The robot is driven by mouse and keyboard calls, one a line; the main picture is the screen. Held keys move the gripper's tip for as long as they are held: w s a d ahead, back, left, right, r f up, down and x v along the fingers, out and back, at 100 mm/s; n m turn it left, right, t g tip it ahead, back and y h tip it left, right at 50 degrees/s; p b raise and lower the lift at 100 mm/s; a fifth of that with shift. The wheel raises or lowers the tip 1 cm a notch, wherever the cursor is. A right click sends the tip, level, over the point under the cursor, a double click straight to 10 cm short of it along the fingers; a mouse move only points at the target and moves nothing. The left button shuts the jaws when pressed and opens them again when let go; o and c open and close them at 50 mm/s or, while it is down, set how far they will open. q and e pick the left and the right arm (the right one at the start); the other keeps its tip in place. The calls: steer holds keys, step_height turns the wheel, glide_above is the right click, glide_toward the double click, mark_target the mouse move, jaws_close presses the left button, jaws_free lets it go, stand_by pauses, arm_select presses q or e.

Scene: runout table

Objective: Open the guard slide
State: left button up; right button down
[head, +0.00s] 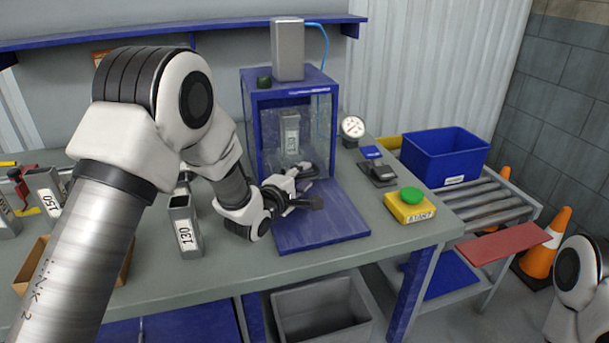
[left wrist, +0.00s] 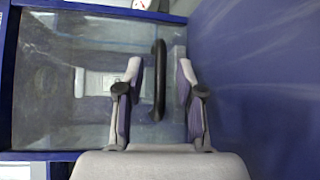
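The guard slide (left wrist: 60,110) is a clear panel in the front of a blue enclosure (head: 250,130). It looks shut, covering the opening in the left wrist view. Its dark bar handle (left wrist: 158,80) stands out from the panel. My left gripper (head: 305,188) is at the lower front of the enclosure, above its blue base plate. In the left wrist view my left gripper (left wrist: 159,68) is open, one finger on each side of the handle, with a visible gap to both. A grey block (head: 290,132) shows behind the panel. My right gripper is out of view.
A grey block marked 130 (head: 185,228) stands on the table left of my left gripper. A yellow box with a green button (head: 410,205), a gauge (head: 353,127) and a blue bin (head: 445,155) on a roller conveyor are to the right. An orange cone (head: 545,245) stands on the floor.

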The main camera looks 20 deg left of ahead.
arm_select(q)
steer(key=shift+w+f, duration=0.2)
steer(key=shift+w, duration=0.5)
steer(key=shift+s+d+r, duration=0.1)
steer(key=shift+s+r, duration=0.05)
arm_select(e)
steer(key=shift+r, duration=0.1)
arm_select(q)
jaws_close()
